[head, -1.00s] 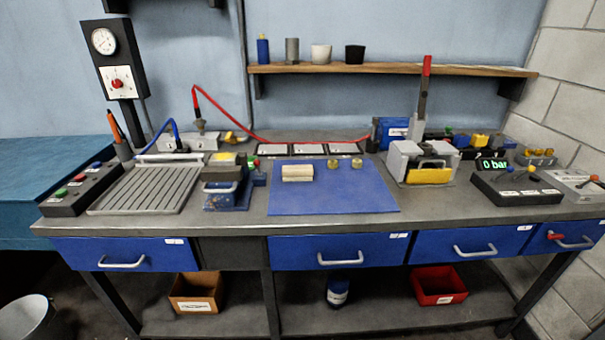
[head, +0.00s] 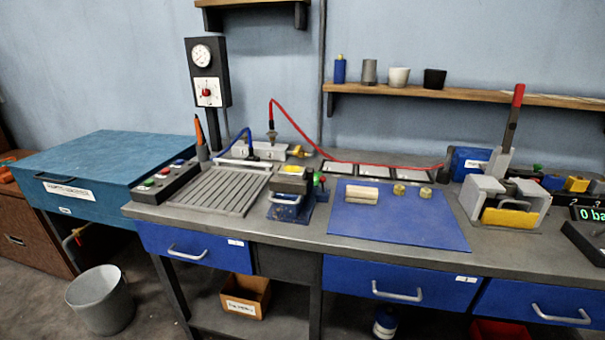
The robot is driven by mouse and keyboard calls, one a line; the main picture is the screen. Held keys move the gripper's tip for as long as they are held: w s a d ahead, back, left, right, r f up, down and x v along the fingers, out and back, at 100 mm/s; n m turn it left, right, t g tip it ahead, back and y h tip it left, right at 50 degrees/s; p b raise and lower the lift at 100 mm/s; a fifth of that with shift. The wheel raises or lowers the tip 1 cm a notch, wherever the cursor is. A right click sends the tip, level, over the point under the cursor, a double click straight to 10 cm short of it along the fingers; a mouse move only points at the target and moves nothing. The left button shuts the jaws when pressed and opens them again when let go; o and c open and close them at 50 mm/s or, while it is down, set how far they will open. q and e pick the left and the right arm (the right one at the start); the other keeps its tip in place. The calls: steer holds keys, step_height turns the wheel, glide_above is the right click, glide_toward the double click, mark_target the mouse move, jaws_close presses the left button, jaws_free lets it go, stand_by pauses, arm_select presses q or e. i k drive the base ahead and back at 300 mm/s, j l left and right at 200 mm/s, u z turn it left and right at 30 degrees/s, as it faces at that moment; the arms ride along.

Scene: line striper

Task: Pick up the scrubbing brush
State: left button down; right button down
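A small pale wooden block (head: 362,195) lies on the blue mat (head: 400,228) near its back left. It may be the scrubbing brush, but bristles are too small to tell. No other thing in view is clearly a brush. Two small brass pieces, one of them a brass fitting (head: 399,189), lie to its right on the mat. Neither of my grippers is in view.
The workbench (head: 300,228) carries a grooved tray (head: 220,190), a blue vise (head: 290,203) and a grey press (head: 505,205). A red hose (head: 300,138) arches behind. A teal chest (head: 95,165) and a grey bucket (head: 100,300) are at left. The mat's front is clear.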

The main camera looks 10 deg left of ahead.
mark_target(354, 194)
steer(key=i+j+u, duration=0.15)
steer(key=i+j, duration=0.6)
